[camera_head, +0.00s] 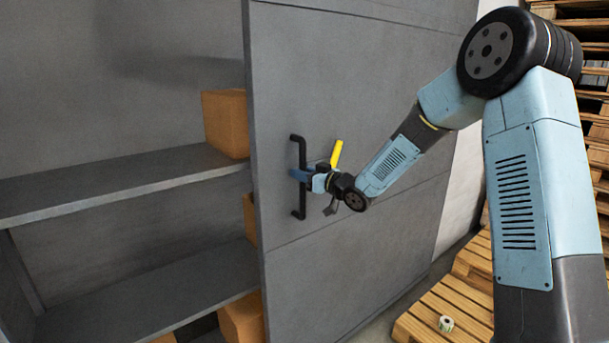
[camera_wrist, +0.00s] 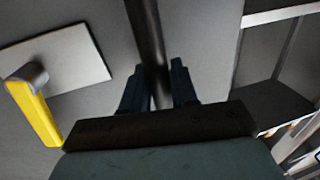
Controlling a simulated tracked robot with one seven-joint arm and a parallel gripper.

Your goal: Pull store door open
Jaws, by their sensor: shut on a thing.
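The store door (camera_head: 370,100) is a large grey panel standing open, with the shelves to its left exposed. A black vertical bar handle (camera_head: 301,150) is fixed near the door's left edge. My gripper (camera_head: 301,176) is shut on this handle at about its middle. In the wrist view the handle (camera_wrist: 148,35) runs down between the two dark fingers (camera_wrist: 160,88). A yellow lever (camera_head: 336,153) sits on the door just right of the handle. The lever also shows at the left of the wrist view (camera_wrist: 35,110) on a pale plate.
Grey shelves (camera_head: 110,183) hold orange-brown boxes (camera_head: 226,122) close to the door's edge. Wooden pallets (camera_head: 440,310) lie on the floor at the lower right, with a small pale roll (camera_head: 446,323) on them. More pallets (camera_head: 590,40) are stacked at the back right.

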